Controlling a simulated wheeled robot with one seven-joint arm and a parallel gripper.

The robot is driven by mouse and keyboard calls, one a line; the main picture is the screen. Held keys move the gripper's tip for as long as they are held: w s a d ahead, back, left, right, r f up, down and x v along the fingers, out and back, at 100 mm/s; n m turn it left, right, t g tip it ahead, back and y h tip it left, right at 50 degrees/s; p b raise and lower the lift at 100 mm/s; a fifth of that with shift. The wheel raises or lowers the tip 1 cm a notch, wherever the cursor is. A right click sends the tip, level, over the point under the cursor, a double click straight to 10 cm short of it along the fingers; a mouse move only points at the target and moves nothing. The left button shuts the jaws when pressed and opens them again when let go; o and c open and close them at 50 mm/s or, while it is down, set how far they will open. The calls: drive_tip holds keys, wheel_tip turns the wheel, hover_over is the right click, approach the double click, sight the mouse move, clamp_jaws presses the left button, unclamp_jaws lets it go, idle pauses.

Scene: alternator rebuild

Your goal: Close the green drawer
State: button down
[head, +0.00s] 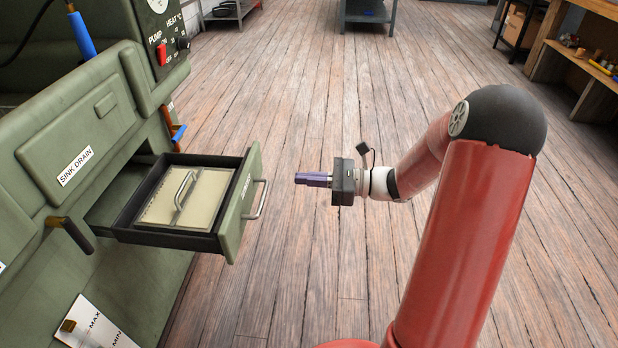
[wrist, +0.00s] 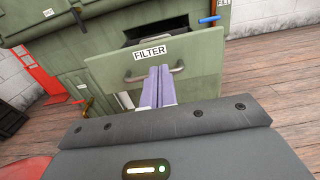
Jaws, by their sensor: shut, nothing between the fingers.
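The green drawer (head: 241,203) is pulled well out of the green machine in the head view. Its front has a silver bar handle (head: 257,199). Inside lies a flat beige panel with its own handle (head: 186,196). In the wrist view the drawer front (wrist: 190,66) carries a FILTER label and shows its handle (wrist: 136,79). My gripper (head: 298,179) is shut and empty, its purple fingers pointing at the drawer front from the right, with a gap to the handle in the head view. The fingers (wrist: 158,72) overlap the handle's middle in the wrist view.
The green machine (head: 75,135) fills the left side, with a SINK DRAIN panel above the drawer. A dark lever (head: 70,234) sticks out left of the drawer. A wooden shelf (head: 585,62) stands at the far right. The floor right of the drawer is clear.

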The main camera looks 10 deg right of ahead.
sight(248, 175)
drive_tip(key=x, duration=1)
drive_tip(key=shift+a, duration=0.25)
drive_tip(key=shift+w, duration=0.1)
drive_tip(key=b+x, duration=0.1)
drive_tip(key=x, duration=1.3)
drive_tip(key=b+x, duration=0.1)
drive_tip(key=x, duration=1.4)
drive_tip(key=shift+a+f+b, duration=0.15)
drive_tip(key=shift+f+b, duration=0.05)
drive_tip(key=shift+b, duration=0.1)
drive_tip(key=shift+a, duration=0.25)
drive_tip(key=shift+w+a+r, duration=0.1)
drive_tip(key=shift+r, duration=0.1)
drive_tip(key=shift+r, duration=0.1)
